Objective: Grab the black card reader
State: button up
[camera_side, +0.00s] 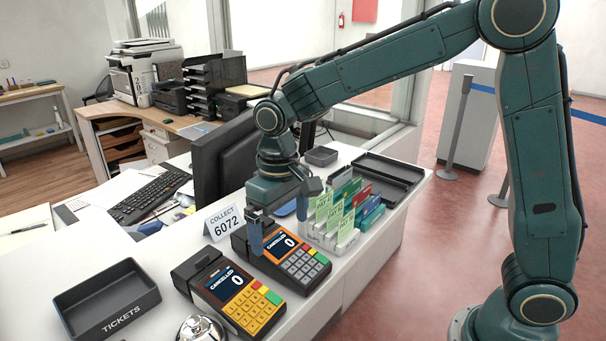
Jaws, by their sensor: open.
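Two dark-bodied card readers lie on the white counter in the side view. The nearer card reader (207,271) has a yellow keypad and a blue screen reading "CANCELLED 0". The farther card reader (318,273) has a grey keypad and an orange-framed screen, also reading "CANCELLED 0". My gripper (280,232) is open and points down over the back part of the farther reader. One finger shows in front of that reader's screen end, the other toward its far side. I cannot tell whether either finger touches it. Part of the reader's back end is hidden by the gripper.
A "COLLECT 6072" sign (225,223) stands left of the gripper. A rack of cards (346,238) stands close on the right. A black tray (88,325) marked "TICKETS" and a bell (201,328) are in front. A monitor (213,160) rises behind.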

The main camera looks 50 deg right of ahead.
aim_at(282, 246)
jog(key=shift+f, duration=0.4)
jog(key=shift+d+f, duration=0.1)
jog(key=shift+f, duration=2.5)
jog(key=c, duration=1.3)
